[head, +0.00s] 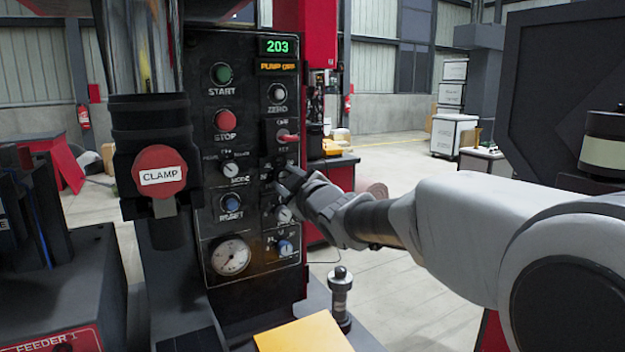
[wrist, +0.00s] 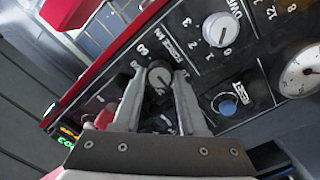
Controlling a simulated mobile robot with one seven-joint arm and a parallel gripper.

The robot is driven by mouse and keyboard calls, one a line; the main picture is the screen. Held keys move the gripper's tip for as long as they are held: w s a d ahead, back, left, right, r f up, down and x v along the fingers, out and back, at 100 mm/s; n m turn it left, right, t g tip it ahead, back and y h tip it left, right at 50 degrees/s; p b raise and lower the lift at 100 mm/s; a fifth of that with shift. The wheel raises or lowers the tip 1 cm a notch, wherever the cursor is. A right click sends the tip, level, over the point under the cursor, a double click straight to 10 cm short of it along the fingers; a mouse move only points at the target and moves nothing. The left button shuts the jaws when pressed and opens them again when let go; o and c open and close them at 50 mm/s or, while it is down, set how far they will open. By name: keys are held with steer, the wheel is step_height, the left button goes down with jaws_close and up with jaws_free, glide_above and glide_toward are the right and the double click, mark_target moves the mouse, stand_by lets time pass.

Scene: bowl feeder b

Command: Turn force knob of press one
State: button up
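Press one's black control panel (head: 202,130) stands left of centre in the head view. In the wrist view the force knob (wrist: 159,77), a small round dark grey knob with a pale pointer line, has a printed scale and a FORCE kN label beside it. My gripper (wrist: 161,74) has one finger on each side of the knob, close against it, and looks shut on it. In the head view my gripper (head: 284,186) reaches the panel's right side from the right and hides the force knob. The display (head: 277,46) reads 203.
A white dwell knob (wrist: 219,29), a blue knob (wrist: 227,107) and a gauge (wrist: 302,72) lie near my fingers. Other panel controls include a red-handled switch (head: 288,136) and a red stop button (head: 227,121). A red CLAMP button (head: 160,172) stands in front of the panel's left.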

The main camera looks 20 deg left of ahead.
jaws_close()
steer(key=shift+m, duration=0.4)
steer(key=m+p, duration=0.1)
steer(key=m, duration=0.1)
steer(key=shift+r+m, duration=0.15)
steer(key=shift+m, duration=0.25)
steer(key=m+p, duration=0.2)
steer(key=m, duration=0.1)
steer(key=shift+m, duration=0.3)
steer(key=m+p, duration=0.2)
steer(key=m, duration=0.3)
steer(key=shift+w+d, duration=0.1)
steer(key=m+p, duration=0.2)
steer(key=m, duration=0.3)
steer(key=shift+g, duration=0.4)
